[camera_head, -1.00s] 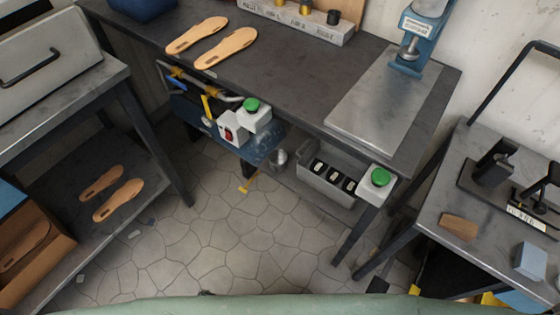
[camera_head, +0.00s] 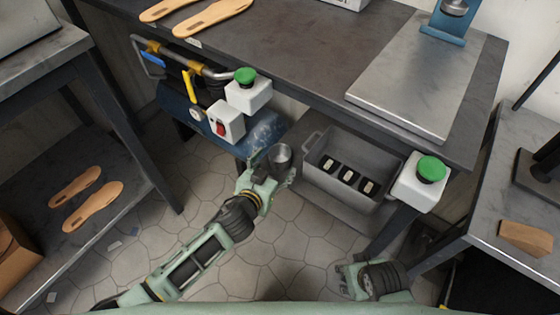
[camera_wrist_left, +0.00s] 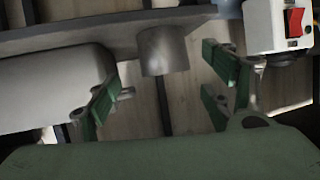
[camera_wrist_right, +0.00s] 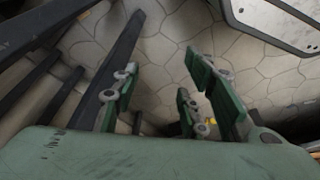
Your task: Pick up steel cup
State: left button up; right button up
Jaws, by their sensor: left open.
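The steel cup (camera_head: 281,155) is a small grey metal cup under the workbench, beside the grey bin. In the left wrist view the cup (camera_wrist_left: 163,50) is ahead, framed between the open fingers and apart from them in the picture. My left gripper (camera_head: 270,172) is open at the cup and hides its lower part in the head view; its fingers (camera_wrist_left: 165,85) are spread wide. Whether they reach around the cup, I cannot tell. My right gripper (camera_wrist_right: 160,95) is open and empty above the floor; its arm shows low in the head view (camera_head: 374,281).
The grey bin (camera_head: 315,148) with several dark items stands right of the cup. White boxes with green buttons (camera_head: 246,78) (camera_head: 430,170) flank the space, and a blue tank (camera_head: 190,117) is left. The bench top (camera_head: 300,45) overhangs.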

aim_at(276, 163)
pick_arm(q)
jog(key=x, duration=0.2)
jog(key=b+x, duration=0.1)
jog(key=x, duration=0.1)
jog(key=shift+w+a+f, duration=0.1)
jog(key=shift+a+f, duration=0.1)
jog(key=shift+a, duration=0.1)
jog(key=shift+w+d+f, duration=0.2)
jog(key=shift+w, duration=0.3)
pick_arm(e)
notch_tip(276, 163, up, 6)
jog(key=shift+w+f, duration=0.15)
jog(key=shift+f, duration=0.05)
pick_arm(q)
jog(key=c, duration=1.2)
jog(key=shift+r, duration=0.2)
